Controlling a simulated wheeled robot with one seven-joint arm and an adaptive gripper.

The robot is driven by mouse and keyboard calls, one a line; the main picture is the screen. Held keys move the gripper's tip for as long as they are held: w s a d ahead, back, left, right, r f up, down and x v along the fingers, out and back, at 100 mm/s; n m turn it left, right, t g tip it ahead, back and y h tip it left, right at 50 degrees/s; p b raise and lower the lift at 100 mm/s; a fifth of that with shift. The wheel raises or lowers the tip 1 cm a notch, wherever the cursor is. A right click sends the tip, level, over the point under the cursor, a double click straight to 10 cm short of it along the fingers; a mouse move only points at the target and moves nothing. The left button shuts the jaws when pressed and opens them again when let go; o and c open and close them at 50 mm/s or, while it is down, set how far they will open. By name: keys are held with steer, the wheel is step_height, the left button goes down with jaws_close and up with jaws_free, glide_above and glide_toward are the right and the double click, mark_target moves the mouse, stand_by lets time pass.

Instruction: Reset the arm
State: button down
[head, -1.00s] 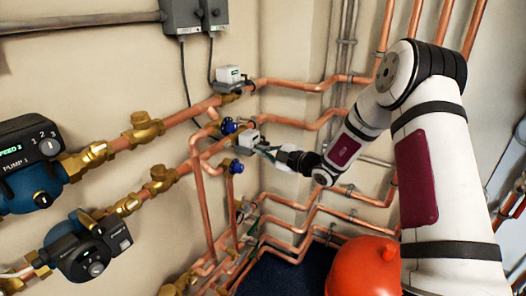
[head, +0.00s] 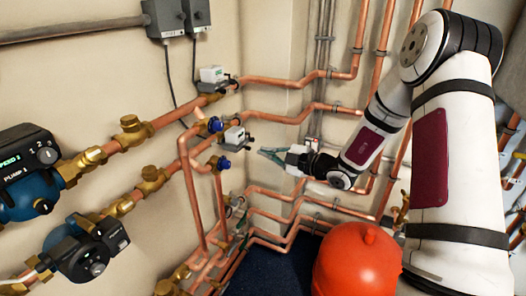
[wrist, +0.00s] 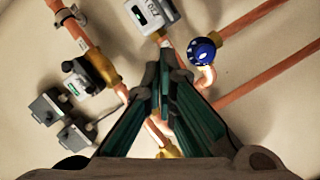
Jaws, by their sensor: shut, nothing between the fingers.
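My gripper (head: 262,153) is in the middle of the head view, at the end of my white arm, which comes in from the right. Its fingers are shut and empty, pointing left toward the pipes. In the head view a gap shows between the fingertips and a small grey-white valve box (head: 234,136). A blue knob (head: 223,163) sits just below that box. In the wrist view the green-lined fingers (wrist: 164,78) come together at the tips, with a blue knob (wrist: 203,50) to their right and a white box (wrist: 151,14) beyond them.
Copper pipes (head: 290,80) run along both walls. Two pumps (head: 82,248) with blue bodies are at the left. A red rounded vessel (head: 357,268) stands below my arm. Two grey boxes (head: 163,18) hang at the top. Some open air lies between my gripper and the pipes.

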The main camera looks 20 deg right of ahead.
stand_by(0.3)
steer(key=s+a+r+n+g+y, duration=0.1)
steer(key=s+a+r+n+g, duration=0.35)
steer(key=s+a+n, duration=0.4)
steer(key=s+a+r+n+g+y, duration=0.25)
steer(key=s+a+r+n, duration=0.25)
steer(key=n, duration=0.6)
steer(key=s+a+r+n+g+h, duration=0.2)
steer(key=s+n+g+h, duration=0.25)
steer(key=s+n, duration=0.9)
steer(key=s+d+r+n+t+h, duration=0.2)
steer(key=s+d+n+h, duration=0.6)
steer(key=n, duration=1.3)
steer(key=s+d, duration=0.3)
steer(key=s, duration=0.2)
steer(key=shift+s+r+p, duration=0.2)
steer(key=shift+s+p, duration=0.1)
steer(key=shift+s, duration=0.05)
steer(key=shift+d, duration=0.1)
